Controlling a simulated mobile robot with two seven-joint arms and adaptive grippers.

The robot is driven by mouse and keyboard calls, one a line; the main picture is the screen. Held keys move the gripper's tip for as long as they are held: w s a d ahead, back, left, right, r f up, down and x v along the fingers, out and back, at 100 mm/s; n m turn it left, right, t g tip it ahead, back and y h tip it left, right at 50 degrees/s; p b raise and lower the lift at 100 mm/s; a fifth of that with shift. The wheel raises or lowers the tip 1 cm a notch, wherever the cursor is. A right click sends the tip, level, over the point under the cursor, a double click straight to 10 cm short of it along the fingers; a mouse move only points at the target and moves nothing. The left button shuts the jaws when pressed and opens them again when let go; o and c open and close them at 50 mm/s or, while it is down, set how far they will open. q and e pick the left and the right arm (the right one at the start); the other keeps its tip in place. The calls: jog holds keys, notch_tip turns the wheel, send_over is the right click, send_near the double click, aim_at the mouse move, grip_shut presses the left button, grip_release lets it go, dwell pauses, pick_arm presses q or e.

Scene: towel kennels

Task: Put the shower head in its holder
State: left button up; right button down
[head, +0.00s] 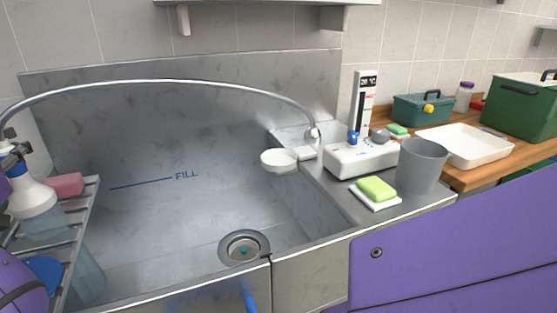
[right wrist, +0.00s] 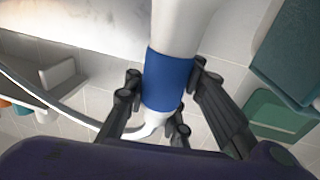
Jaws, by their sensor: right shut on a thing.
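The shower head (head: 28,198) is at the left of the head view, its white flared end pointing down above the rack. The grey hose (head: 160,83) arches from it over the sink to a metal fitting at the right. My right gripper (head: 14,153) is shut on its handle. In the right wrist view the fingers close around the blue band (right wrist: 170,82) of the white handle. A white round piece with a small block (head: 279,159) at the sink's right edge looks like the holder; it appears empty, well to the right of my gripper. I cannot make out my left gripper.
The steel sink (head: 180,225) is open and clear in the middle. A wire rack (head: 75,240) with pink soap (head: 68,184) is at left. A white unit (head: 360,160), green soap (head: 377,188), a grey cup (head: 421,166) and a white tray (head: 467,145) stand right.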

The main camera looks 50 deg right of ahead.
aim_at(23, 166)
jog(key=shift+f+b, duration=1.35)
jog(key=shift+f, duration=0.55)
